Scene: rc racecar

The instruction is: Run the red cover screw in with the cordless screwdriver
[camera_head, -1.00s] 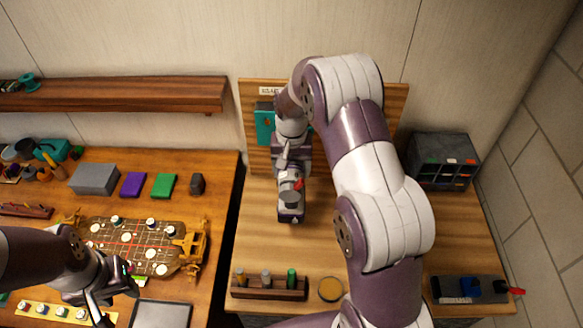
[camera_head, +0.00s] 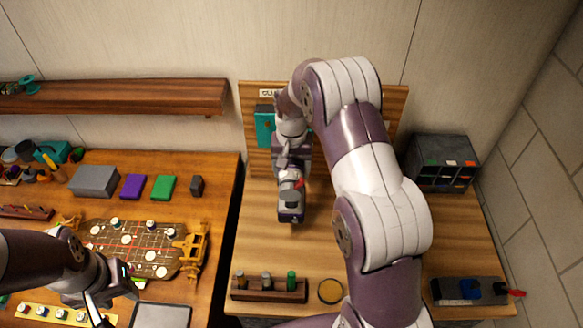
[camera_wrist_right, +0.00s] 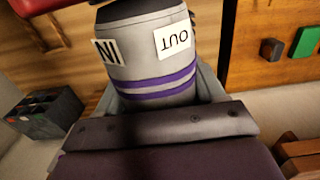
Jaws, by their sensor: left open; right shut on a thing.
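The cordless screwdriver (camera_head: 291,210) is in my right gripper (camera_head: 291,176), above the right-hand bench in the head view. In the right wrist view its grey body (camera_wrist_right: 150,68) shows purple bands and "IN" and "OUT" labels, close against the gripper. Its bit is not clearly visible. The car chassis (camera_head: 110,258) lies on the left bench, brown with several white round parts and yellow end pieces. My left gripper (camera_head: 118,292) is open and empty at the chassis's near edge. I cannot make out the red cover screw.
A wooden rack (camera_head: 268,294) and a round amber dish (camera_head: 330,291) stand at the right bench's front. A dark bin unit (camera_head: 442,148) is at its back right. A gap separates the benches. A shelf (camera_head: 150,98) hangs above the left bench.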

